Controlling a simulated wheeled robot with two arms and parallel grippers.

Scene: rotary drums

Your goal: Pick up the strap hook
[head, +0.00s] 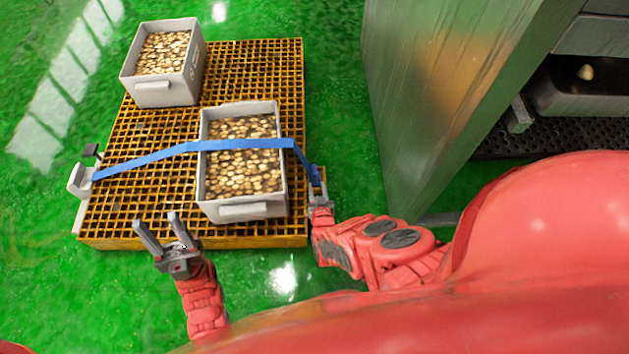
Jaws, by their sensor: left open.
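A blue strap (165,159) runs from a pale grey metal fitting (80,181) at the pallet's left edge, across the nearer grey crate (240,209), and down to the pallet's right edge. The strap's right end meets my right gripper (318,186); the hook there is too small and covered to make out. I cannot tell whether the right jaws are closed on it. My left gripper (157,221) is open and empty over the pallet's front left part, apart from the strap and to the left of the nearer crate.
The yellow grated pallet (150,205) lies on a green floor (50,290). A second grey crate (165,95) of brownish pieces stands at its back left. A tall grey metal cabinet (425,100) stands to the right, with free floor between.

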